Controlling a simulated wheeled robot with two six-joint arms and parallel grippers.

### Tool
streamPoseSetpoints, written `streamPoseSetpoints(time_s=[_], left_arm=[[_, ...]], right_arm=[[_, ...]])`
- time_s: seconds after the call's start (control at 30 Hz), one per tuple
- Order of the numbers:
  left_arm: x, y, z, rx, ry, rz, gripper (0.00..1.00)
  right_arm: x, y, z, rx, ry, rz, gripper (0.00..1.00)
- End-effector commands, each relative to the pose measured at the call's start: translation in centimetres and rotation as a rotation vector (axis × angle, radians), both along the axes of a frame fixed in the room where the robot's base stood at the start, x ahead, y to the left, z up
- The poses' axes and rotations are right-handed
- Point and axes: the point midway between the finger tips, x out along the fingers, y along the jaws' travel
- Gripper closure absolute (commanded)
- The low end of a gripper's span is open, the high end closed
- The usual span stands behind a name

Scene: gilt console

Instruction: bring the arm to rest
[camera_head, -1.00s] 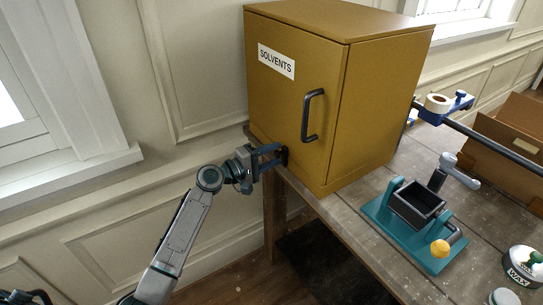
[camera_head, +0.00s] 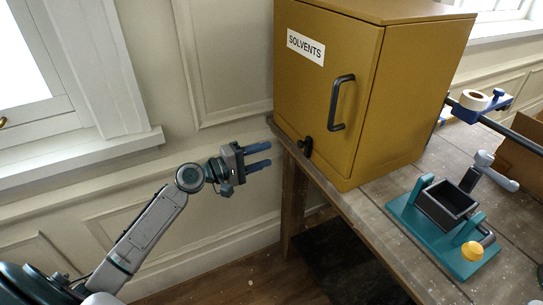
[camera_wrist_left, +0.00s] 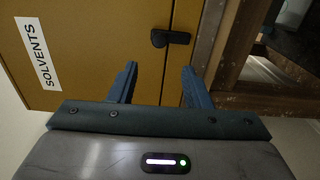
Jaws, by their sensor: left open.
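My left gripper (camera_head: 259,158) is open and empty in the head view. It hangs in the air to the left of the bench and the yellow cabinet, apart from both. In the left wrist view its two blue fingers (camera_wrist_left: 160,85) stand apart with nothing between them. The yellow cabinet (camera_head: 405,90), labelled SOLVENTS, stands on the bench with its door shut. A black latch knob (camera_head: 306,146) sits at the door's lower edge; it also shows in the left wrist view (camera_wrist_left: 171,38), beyond the fingers. My right gripper is not in view.
The wooden bench (camera_head: 375,222) carries a teal fixture (camera_head: 420,215) with a black box and a yellow knob. A tape roll (camera_head: 474,100) on a blue holder is behind it. The wall and window are at left. Open floor lies below the gripper.

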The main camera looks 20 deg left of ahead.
Motion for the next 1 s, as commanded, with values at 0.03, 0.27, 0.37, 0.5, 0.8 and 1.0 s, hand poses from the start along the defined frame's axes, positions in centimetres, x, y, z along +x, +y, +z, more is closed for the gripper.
streamPoseSetpoints(time_s=[0.03,0.27,0.37,0.5,0.8,1.0], left_arm=[[-0.2,0.2,-0.1,0.001,0.0,0.0,0.56],[-0.4,0.3,0.1,-0.001,0.0,-0.001,0.56],[-0.4,0.3,0.1,-0.001,0.0,-0.001,0.56],[-0.3,0.3,0.1,-0.001,0.001,0.0,0.56],[0.5,1.8,-4.3,0.063,0.036,0.065,0.56],[0.6,5.8,-17.8,0.3,0.154,0.216,0.56]], right_arm=[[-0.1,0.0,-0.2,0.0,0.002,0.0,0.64],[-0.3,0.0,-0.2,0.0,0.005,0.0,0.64],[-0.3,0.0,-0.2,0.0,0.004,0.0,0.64],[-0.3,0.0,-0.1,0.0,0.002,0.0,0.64],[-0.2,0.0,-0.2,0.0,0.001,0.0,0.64],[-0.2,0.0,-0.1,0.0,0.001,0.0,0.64]])
